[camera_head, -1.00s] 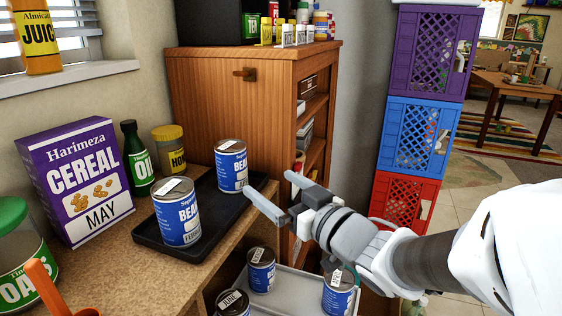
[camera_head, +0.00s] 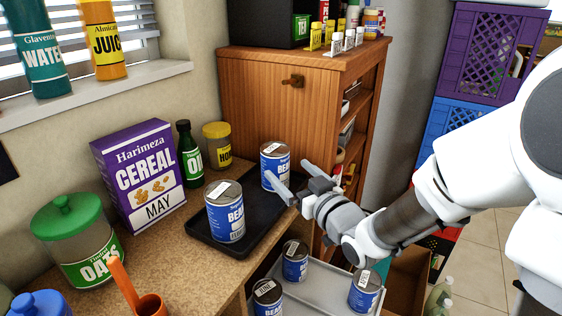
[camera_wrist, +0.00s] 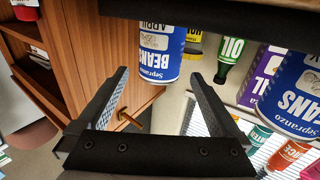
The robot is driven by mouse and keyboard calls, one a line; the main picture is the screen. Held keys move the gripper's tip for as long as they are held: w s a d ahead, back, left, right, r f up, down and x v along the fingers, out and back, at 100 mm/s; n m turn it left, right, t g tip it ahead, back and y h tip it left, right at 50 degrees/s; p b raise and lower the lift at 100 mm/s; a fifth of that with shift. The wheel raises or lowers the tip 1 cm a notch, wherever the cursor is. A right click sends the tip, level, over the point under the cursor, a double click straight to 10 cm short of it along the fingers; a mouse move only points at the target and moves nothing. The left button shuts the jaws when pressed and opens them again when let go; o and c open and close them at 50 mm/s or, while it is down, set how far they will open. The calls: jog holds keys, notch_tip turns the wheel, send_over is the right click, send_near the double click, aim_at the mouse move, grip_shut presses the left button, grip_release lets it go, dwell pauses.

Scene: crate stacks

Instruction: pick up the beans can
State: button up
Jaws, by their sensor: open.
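Blue beans cans with silver lids are in view. One stands upright at the back of the black tray (camera_head: 238,245); this back can (camera_head: 274,160) is partly covered by a finger of my gripper (camera_head: 294,179). A front can (camera_head: 225,212) stands on the same tray. In the wrist view, which is upside down, my gripper (camera_wrist: 158,82) is open and empty, with a beans can marked APRIL (camera_wrist: 160,52) just beyond and between its fingertips. Another beans can (camera_wrist: 295,92) is at the right. Three more cans, including one at the back (camera_head: 295,260), stand on a lower grey tray.
A cereal box (camera_head: 140,178), an oil bottle (camera_head: 190,155), a yellow-lidded jar (camera_head: 217,145) and an oats jar (camera_head: 82,245) stand on the counter. A wooden cabinet (camera_head: 270,105) rises close behind the back can. Stacked crates (camera_head: 485,50) are at the right.

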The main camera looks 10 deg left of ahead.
aim_at(276, 159)
jog(key=shift+p+x, duration=0.45)
jog(key=shift+x, duration=3.2)
grip_shut()
